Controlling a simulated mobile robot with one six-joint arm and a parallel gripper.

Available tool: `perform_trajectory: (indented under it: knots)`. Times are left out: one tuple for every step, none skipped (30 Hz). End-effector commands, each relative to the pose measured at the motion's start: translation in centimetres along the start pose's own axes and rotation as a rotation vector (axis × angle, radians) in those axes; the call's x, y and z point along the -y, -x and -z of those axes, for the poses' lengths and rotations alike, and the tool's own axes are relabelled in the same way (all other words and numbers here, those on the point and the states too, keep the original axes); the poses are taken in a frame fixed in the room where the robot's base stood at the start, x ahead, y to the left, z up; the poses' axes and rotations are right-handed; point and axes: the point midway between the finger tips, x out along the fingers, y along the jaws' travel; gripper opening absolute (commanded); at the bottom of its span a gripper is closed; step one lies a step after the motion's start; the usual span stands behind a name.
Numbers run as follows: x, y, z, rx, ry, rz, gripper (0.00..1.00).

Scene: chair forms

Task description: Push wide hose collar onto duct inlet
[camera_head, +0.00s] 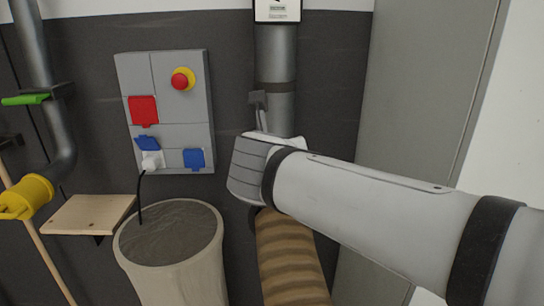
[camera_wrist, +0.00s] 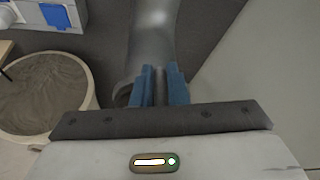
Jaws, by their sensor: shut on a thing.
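The grey duct (camera_head: 277,55) comes straight down the wall in the head view, with a darker band around it. Its lower end is hidden behind my wrist. The brown ribbed hose (camera_head: 290,262) hangs directly below my wrist. In the wrist view the blue fingers of my gripper (camera_wrist: 161,76) are closed on a narrow grey part between them, seemingly of the wide hose collar. Most of the collar is hidden. A grey pipe (camera_wrist: 154,32) lies just beyond the fingertips, and a dark rounded edge shows left of them. I cannot tell whether collar and duct inlet touch.
A large bin of grey dust (camera_head: 168,235) stands left of the hose. A socket panel (camera_head: 166,110) with a red button is on the wall. A small wooden shelf (camera_head: 88,214) and a yellow-ended pipe (camera_head: 27,196) are at left. A grey cabinet (camera_head: 420,90) stands close at right.

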Motion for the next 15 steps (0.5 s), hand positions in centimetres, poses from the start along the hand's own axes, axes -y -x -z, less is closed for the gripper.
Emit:
perform_trajectory:
  knots:
    - [0.00,-0.20,0.01,-0.001,0.004,0.002,0.00]
    - [0.00,-0.21,0.01,-0.001,0.004,0.002,0.00]
    - [0.00,-0.22,0.01,-0.001,0.004,0.002,0.00]
    - [-0.01,-0.23,0.01,-0.001,0.004,0.002,0.00]
    - [-0.01,-0.23,0.02,-0.001,0.004,0.002,0.00]
    - [-0.01,-0.24,0.02,-0.001,0.004,0.002,0.00]
    - [-0.01,-0.24,0.02,-0.001,0.004,0.002,0.00]
    - [-0.01,-0.24,0.02,-0.001,0.004,0.002,0.00]
    - [-0.01,-0.24,0.02,-0.001,0.004,0.002,0.00]
    - [-0.01,-0.24,0.02,-0.001,0.004,0.002,0.00]
    - [-0.01,-0.24,0.02,-0.001,0.004,0.002,0.14]
    - [-0.01,-0.24,0.02,-0.001,0.004,0.002,0.17]
    - [-0.01,-0.24,0.02,-0.001,0.004,0.002,0.20]
    - [-0.01,-0.24,0.02,-0.001,0.004,0.002,0.22]
    - [-0.01,-0.24,0.02,-0.001,0.004,0.002,0.26]
